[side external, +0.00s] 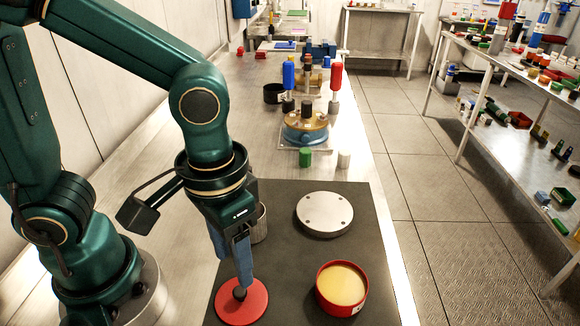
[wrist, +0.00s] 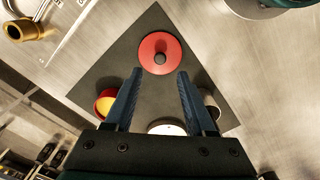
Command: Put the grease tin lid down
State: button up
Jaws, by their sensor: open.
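The grease tin lid (side external: 252,311) is a flat red disc with a dark knob, lying flat on the dark mat at the front. It also shows in the wrist view (wrist: 160,42), beyond my fingertips. My gripper (side external: 242,287) is open over the knob; in the wrist view its two blue fingers (wrist: 160,73) stand apart with nothing held between them. The knob lines up with the gap; I cannot tell whether the tips reach down beside it. The red grease tin (side external: 332,306) stands uncovered to the right, showing yellow grease. It is partly hidden by a finger in the wrist view.
A round metal plate with holes (side external: 324,213) lies on the dark mat (side external: 285,270) behind the tin. A grey cylinder (side external: 259,224) stands behind my gripper. Farther back are a green cap (side external: 305,157), a white cap (side external: 344,159) and a blue-based assembly (side external: 304,130). The mat between lid and plate is clear.

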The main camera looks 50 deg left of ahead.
jog(key=a+r+t, duration=0.5)
jog(key=a+r, duration=0.2)
jog(key=a, duration=0.1)
jog(key=shift+w+t, duration=0.3)
jog(key=shift+w, duration=0.15)
